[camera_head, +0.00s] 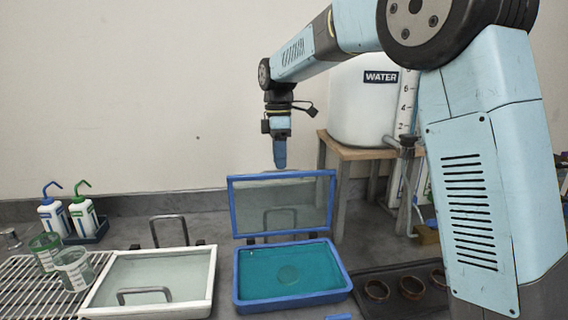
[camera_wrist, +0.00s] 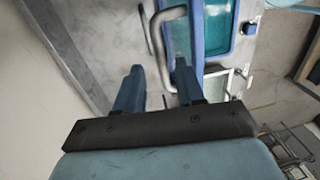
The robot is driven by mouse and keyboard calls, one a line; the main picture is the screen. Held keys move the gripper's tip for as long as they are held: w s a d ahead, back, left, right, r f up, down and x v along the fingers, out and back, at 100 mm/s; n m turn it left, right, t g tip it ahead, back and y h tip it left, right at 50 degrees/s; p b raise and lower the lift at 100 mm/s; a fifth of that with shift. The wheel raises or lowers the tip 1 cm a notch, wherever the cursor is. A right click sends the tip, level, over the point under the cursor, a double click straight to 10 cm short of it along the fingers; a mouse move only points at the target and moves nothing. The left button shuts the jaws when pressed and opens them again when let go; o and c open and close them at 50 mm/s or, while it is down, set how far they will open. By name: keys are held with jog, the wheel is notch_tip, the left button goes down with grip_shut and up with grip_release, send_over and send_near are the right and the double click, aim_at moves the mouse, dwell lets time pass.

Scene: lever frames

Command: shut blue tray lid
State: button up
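The blue tray (camera_head: 243,290) sits on the bench in the head view, with teal liquid and a faint round shape inside. Its blue-framed clear lid (camera_head: 232,208) stands raised, nearly upright, at the tray's back edge. A metal handle (camera_head: 266,222) shows through the lid's pane. My gripper (camera_head: 280,165) points down just above the lid's top edge; its depth relative to the lid is unclear there. In the wrist view my gripper (camera_wrist: 159,66) has its two blue fingers apart and empty. A curved metal handle (camera_wrist: 163,22) lies beyond the fingertips, apparently not gripped.
A white-framed tray (camera_head: 205,285) with a handle stands left of the blue tray. A wire rack (camera_head: 25,290) with glass beakers and two wash bottles are further left. A dark tray with brown dishes (camera_head: 411,287) and a water tank (camera_head: 360,110) on a wooden stand are right.

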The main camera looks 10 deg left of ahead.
jog(key=shift+s+f, duration=0.15)
jog(key=shift+f, duration=0.75)
grip_shut()
jog(key=shift+d, duration=0.3)
jog(key=shift+a, duration=0.1)
